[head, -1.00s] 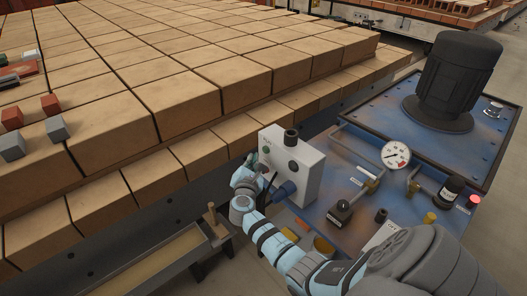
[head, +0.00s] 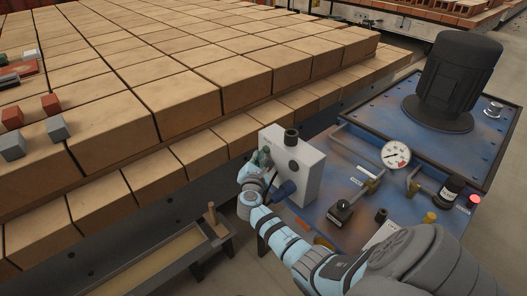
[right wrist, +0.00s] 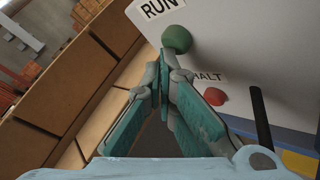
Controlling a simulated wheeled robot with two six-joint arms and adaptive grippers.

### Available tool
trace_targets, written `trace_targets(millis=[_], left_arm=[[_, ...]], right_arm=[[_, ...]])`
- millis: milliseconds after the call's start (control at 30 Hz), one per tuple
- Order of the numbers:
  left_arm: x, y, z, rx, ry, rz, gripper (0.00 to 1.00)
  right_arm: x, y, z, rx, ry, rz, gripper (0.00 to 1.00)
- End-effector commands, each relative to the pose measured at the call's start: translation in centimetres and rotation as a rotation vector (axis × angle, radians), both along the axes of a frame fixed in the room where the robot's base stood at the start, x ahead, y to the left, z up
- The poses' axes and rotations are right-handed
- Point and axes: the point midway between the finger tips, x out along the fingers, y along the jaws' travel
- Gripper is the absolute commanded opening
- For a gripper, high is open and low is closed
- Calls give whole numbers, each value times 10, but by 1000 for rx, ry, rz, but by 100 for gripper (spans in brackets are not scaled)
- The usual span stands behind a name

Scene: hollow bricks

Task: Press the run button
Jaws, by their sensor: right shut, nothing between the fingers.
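A pale grey control box (head: 308,165) stands at the near left corner of the blue machine. In the right wrist view its face carries a round green button (right wrist: 177,39) beside a RUN label (right wrist: 160,8). A red button (right wrist: 214,96) sits below it beside a HALT label. My right gripper (head: 262,160) is shut and empty in front of the box face. In the right wrist view its fingertips (right wrist: 164,58) reach the lower left edge of the green button. I cannot tell whether they touch it. In the head view the gripper largely covers the buttons. My left gripper is out of view.
Rows of large tan bricks (head: 190,100) lie close to the left of the box. The blue machine top (head: 345,150) holds a gauge (head: 396,155), pipes, knobs, a red light (head: 475,199) and a black motor (head: 459,80). A trough (head: 165,260) stands at the lower left.

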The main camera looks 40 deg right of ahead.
Motion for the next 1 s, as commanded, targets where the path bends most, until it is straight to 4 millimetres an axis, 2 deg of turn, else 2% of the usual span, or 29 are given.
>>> trace_targets(millis=[533, 733, 1000], left_arm=[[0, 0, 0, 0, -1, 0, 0], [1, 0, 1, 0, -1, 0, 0], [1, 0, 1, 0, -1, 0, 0]], right_arm=[[0, 0, 0, 0, 0, 0, 0], [0, -9, 1, -2, 1, 0, 0], [0, -9, 1, -1, 0, 0, 0]])
